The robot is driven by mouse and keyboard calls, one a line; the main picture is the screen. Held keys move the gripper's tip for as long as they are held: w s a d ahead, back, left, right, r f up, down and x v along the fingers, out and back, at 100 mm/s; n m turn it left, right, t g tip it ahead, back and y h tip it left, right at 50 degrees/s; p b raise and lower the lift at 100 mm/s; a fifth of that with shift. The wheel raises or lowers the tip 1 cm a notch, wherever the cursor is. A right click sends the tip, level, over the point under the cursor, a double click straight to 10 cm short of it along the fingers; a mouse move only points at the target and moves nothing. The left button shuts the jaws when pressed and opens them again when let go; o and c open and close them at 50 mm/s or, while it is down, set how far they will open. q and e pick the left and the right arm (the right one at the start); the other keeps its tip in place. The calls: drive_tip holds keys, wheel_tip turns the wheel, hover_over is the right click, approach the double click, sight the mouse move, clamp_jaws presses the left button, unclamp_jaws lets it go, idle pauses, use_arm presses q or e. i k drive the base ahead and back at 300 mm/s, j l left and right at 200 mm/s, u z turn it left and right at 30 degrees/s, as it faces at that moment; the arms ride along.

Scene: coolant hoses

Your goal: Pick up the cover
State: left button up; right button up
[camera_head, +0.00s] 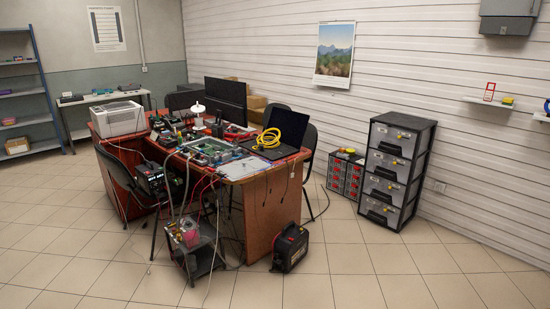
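No cover can be told apart with certainty among the small items on the cluttered desk (258,205). An open green circuit-board unit (210,150) lies near the middle of the desktop. Thin hoses or cables (187,185) hang over the desk's front edge to a small pump-like device with a reddish block (188,235) on a dark stand on the floor. Neither of my grippers is in the head view. The desk stands some distance away across the floor.
A black laptop (268,142) with a yellow cable coil (290,126), a monitor (226,99) and a white printer (118,118) stand on the desk. A black-red box (290,249) is on the floor. A drawer cabinet (395,172) stands right. The foreground floor (330,290) is clear.

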sight(235, 173)
drive_tip(key=i, duration=2.45)
